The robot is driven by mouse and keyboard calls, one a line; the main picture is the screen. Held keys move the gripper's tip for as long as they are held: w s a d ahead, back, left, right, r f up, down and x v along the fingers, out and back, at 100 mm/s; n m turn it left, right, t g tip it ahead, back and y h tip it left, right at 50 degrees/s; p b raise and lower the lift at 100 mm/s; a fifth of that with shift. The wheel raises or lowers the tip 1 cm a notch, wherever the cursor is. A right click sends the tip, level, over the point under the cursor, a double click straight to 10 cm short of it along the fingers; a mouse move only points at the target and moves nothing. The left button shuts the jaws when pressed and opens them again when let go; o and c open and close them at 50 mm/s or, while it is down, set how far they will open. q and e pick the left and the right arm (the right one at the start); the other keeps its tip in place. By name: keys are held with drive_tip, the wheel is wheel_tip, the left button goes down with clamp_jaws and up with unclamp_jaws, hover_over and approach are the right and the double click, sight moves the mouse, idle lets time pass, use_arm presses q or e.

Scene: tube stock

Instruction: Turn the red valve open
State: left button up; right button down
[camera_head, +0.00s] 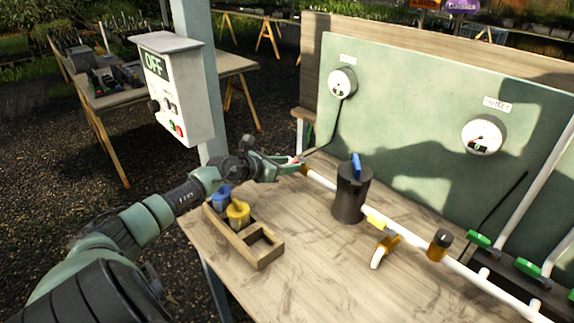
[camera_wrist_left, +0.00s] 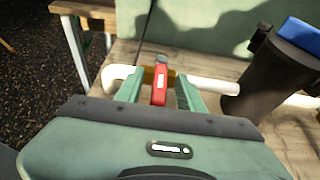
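The red valve handle (camera_wrist_left: 159,86) shows in the left wrist view, on a brass fitting in the white pipe (camera_wrist_left: 215,86). In the head view only a small red part (camera_head: 296,160) of it shows, at the pipe's far left end. My left gripper (camera_wrist_left: 158,80) has a finger on each side of the handle, with gaps visible between them. In the head view this gripper (camera_head: 294,165) reaches the pipe end and hides most of the valve. My right gripper is in neither view.
A dark cylinder (camera_head: 350,195) with a blue handle stands right of the valve. A wooden tray (camera_head: 262,257) holds blue and yellow handled parts at the table's left. A control box (camera_head: 178,90) reading OFF hangs on a post. A green panel (camera_head: 410,110) with two gauges stands behind.

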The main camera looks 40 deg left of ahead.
use_arm(q)
drive_tip(key=shift+c, duration=0.4)
clamp_jaws()
idle(1.1)
